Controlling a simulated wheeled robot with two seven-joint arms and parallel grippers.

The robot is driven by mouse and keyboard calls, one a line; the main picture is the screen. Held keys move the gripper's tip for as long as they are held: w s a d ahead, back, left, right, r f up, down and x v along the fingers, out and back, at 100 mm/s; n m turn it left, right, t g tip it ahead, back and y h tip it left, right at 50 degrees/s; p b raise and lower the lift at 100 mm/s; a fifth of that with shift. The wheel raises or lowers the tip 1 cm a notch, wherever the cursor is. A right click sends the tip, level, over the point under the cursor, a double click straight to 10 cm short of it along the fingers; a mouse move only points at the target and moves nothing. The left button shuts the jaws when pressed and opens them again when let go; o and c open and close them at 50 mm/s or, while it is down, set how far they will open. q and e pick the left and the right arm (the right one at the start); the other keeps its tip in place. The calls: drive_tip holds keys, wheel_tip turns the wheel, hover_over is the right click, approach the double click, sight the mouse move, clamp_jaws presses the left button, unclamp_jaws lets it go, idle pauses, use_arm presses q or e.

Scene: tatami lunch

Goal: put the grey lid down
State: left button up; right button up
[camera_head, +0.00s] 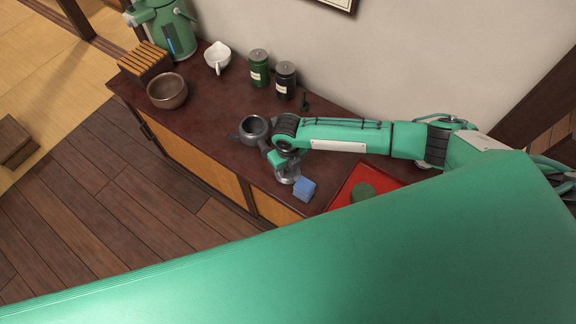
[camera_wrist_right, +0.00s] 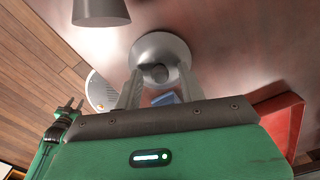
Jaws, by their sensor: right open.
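The grey lid (camera_wrist_right: 160,52) is a round disc with a small knob, just ahead of my right gripper's fingertips in the right wrist view. My right gripper (camera_wrist_right: 157,85) is open, one finger on each side of the knob's near side; I cannot tell whether either touches it. The lid appears to lie on the dark red counter (camera_head: 215,103). In the head view, my right gripper (camera_head: 284,166) is over the counter's front part, and the lid is mostly hidden there. The grey teapot (camera_head: 245,131) stands open just left of the gripper. My left gripper is out of view.
A folded blue cloth (camera_head: 305,189) lies just right of the gripper. A brown bowl (camera_head: 167,91), white pouring bowl (camera_head: 217,57) and two canisters (camera_head: 259,69) (camera_head: 285,81) stand farther left.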

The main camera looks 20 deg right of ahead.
sight(288, 168)
drive_tip(key=shift+r, duration=0.55)
wheel_tip(288, 168, up, 11)
drive_tip(key=b, duration=0.2)
